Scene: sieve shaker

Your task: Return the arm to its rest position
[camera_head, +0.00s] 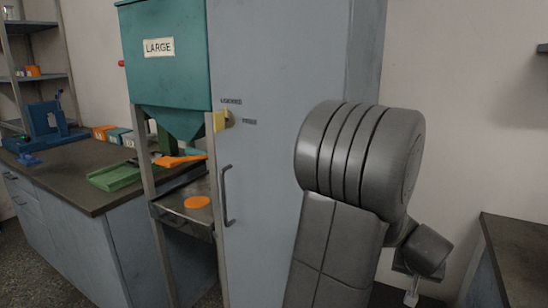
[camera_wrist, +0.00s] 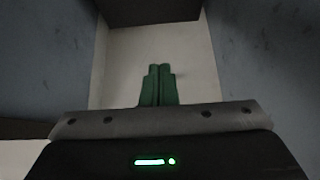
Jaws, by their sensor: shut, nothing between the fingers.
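My gripper (camera_wrist: 159,70) shows in the wrist view as two green fingers side by side, touching, with nothing between them. They stand out against a pale wall, with blue-grey surfaces to the left and right. In the head view my grey arm is raised and bent at the right, in front of the cabinet's right side. A small part of my wrist shows low at its right, and the fingers cannot be made out clearly there.
A tall grey cabinet (camera_head: 275,80) stands behind my arm. A teal hopper labelled LARGE (camera_head: 165,75) is on its left, above a shelf with an orange disc (camera_head: 197,202). A dark worktop (camera_head: 60,185) lies left; another counter (camera_head: 520,250) edges in at right.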

